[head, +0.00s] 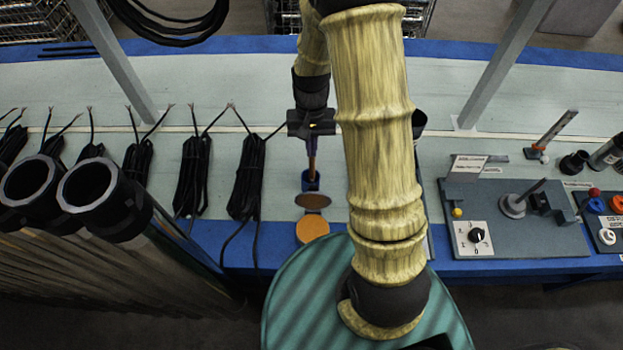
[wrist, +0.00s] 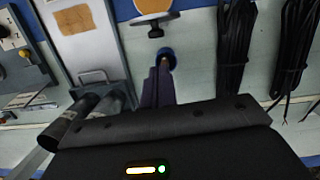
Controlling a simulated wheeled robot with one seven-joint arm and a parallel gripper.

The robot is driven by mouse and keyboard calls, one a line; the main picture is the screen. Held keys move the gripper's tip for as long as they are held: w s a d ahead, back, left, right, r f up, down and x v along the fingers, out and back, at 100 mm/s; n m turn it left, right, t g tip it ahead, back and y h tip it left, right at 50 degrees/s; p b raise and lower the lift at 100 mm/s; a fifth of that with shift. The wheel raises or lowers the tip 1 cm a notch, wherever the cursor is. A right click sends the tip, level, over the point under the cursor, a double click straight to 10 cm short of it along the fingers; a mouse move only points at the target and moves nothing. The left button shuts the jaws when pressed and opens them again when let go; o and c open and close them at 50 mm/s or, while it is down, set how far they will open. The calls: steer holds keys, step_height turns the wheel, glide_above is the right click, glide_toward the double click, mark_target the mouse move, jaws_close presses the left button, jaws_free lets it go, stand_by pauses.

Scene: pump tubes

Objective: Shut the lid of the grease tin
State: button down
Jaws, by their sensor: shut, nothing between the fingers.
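The grease tin (head: 312,229) sits at the front edge of the bench, with orange grease showing. Its lid (head: 313,201) is open and leans back on the tin's far side, its brownish inner face showing. In the wrist view the tin (wrist: 153,5) is cut off at the top edge, with the dark lid (wrist: 157,20) just below it. My gripper (head: 311,150) points down beyond the lid, apart from it.
Several black cable bundles (head: 246,180) lie to the left. Large tubes (head: 100,200) stand at front left. A grey panel with a knob (head: 476,237) is at right.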

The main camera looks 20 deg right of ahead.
mark_target(313, 196)
steer(key=shift+w+f, duration=0.15)
steer(key=shift+f, duration=0.45)
steer(key=f, duration=0.3)
steer(key=s+f, duration=0.1)
steer(key=f, duration=0.2)
steer(key=s+f, duration=0.1)
steer(key=f, duration=0.2)
steer(key=shift+a+f, duration=0.3)
steer(key=shift+f, duration=0.1)
steer(key=shift+w, duration=0.15)
